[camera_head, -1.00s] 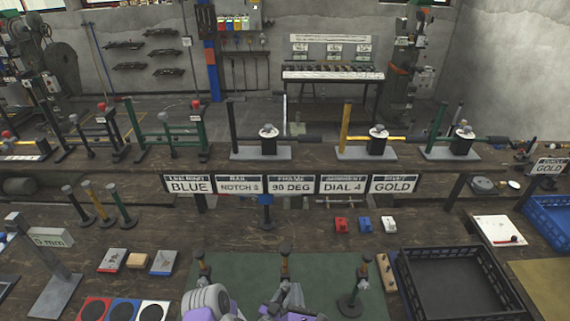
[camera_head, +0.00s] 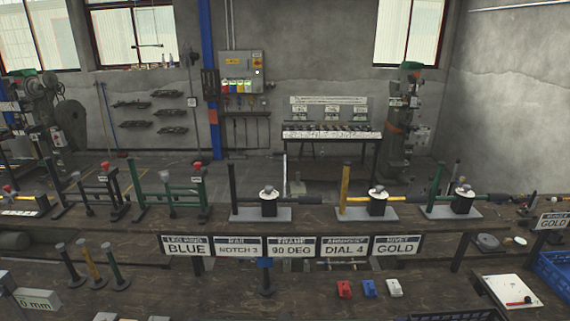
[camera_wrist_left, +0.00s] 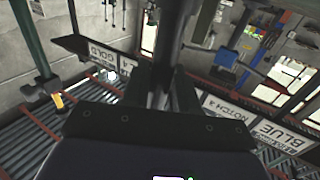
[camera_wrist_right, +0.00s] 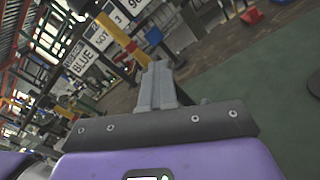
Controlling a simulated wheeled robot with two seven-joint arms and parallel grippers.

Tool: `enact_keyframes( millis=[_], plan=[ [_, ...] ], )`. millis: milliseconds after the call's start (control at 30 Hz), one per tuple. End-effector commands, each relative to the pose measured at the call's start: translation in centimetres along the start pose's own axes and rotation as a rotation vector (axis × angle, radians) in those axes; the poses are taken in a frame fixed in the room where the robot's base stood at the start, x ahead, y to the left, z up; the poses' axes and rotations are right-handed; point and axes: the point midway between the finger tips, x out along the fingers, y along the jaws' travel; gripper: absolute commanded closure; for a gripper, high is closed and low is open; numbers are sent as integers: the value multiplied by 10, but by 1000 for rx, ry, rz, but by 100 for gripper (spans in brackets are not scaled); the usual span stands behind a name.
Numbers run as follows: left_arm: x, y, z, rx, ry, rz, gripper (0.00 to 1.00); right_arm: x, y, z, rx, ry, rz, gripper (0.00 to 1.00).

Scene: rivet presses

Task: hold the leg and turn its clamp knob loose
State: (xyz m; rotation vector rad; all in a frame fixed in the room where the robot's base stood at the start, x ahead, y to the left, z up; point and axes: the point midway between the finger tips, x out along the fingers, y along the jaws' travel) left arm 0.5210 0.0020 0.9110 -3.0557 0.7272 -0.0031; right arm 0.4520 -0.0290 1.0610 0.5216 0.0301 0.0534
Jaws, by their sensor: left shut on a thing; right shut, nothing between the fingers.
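In the left wrist view my left gripper (camera_wrist_left: 163,92) is shut on a dark upright leg (camera_wrist_left: 173,45), which rises between its two fingers. The clamp knob of this leg cannot be made out there. In the right wrist view my right gripper (camera_wrist_right: 158,86) is shut and empty. A green post with a yellow part (camera_wrist_left: 57,99) shows at the left of the left wrist view. The head view shows neither gripper.
A green mat (camera_wrist_right: 265,75) has free room at the right. Signs on the shelf edge include BLUE (camera_head: 187,246) and GOLD (camera_head: 397,247). Several presses stand on the shelf.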

Motion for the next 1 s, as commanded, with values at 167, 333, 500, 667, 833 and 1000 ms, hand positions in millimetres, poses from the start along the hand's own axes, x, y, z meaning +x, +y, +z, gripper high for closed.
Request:
enact_keyframes(
  millis=[167, 333, 500, 667, 833, 1000],
  plan=[
    [0, 1, 2, 1, -6, 2, 100, 0, 7, 0, 5, 2, 5, 100],
    [0, 1, 2, 1, -5, 3, 100, 0, 12, 0, 4, 2, 5, 100],
    [0, 2, 1, 0, -5, 4, 100, 0, 17, 0, 5, 2, 5, 100],
    [0, 2, 1, 0, -5, 4, 100, 0, 21, -2, 4, 3, 5, 100],
    [0, 2, 1, 0, -4, 5, 100, 0, 24, -3, 4, 4, 6, 100],
    [0, 3, 1, 0, -4, 7, 100, 0, 25, -4, 4, 6, 7, 100]
  ],
)
